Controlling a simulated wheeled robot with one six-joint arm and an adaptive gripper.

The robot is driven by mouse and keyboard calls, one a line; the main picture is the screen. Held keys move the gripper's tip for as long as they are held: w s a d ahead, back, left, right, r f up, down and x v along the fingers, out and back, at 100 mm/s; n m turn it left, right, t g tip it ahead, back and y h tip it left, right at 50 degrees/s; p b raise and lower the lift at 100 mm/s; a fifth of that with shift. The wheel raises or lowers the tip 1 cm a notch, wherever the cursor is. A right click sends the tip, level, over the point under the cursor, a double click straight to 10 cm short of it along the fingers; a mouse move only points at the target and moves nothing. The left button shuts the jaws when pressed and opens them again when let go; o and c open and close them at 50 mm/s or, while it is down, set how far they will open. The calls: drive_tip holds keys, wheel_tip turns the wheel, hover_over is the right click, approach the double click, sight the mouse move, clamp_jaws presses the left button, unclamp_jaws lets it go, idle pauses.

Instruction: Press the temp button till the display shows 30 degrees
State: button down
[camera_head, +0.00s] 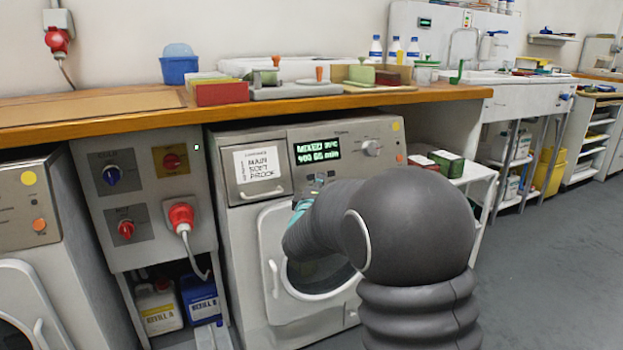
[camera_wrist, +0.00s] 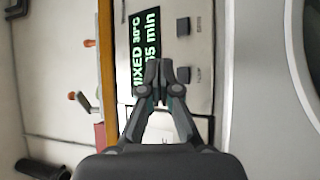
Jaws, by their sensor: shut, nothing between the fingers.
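The washing machine's display (camera_head: 317,149) is lit green on the front panel. In the wrist view the display (camera_wrist: 146,45) is turned sideways and its upper line appears to read MIXED 30°C; my fingers cover part of it. Two dark square buttons sit beside it: one button (camera_wrist: 183,26) stands clear, and the other button (camera_wrist: 184,75) is just right of my fingertips. Their labels are too small to read surely. My gripper (camera_wrist: 161,82) is shut and empty, in front of the panel by the display's edge. Contact with a button cannot be told.
The machine's round door (camera_head: 272,275) is below the panel, partly hidden by my arm. A detergent drawer (camera_head: 250,170) is left of the display, and a dial (camera_head: 371,147) is right of it. A wooden worktop (camera_head: 110,120) overhangs the machine.

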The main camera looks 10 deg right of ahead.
drive_tip(key=shift+s+d+r, duration=0.2)
drive_tip(key=shift+s, duration=0.4)
drive_tip(key=shift+s+d+r, duration=0.15)
drive_tip(key=shift+s+r, duration=0.05)
drive_tip(key=shift+s, duration=0.4)
idle(0.7)
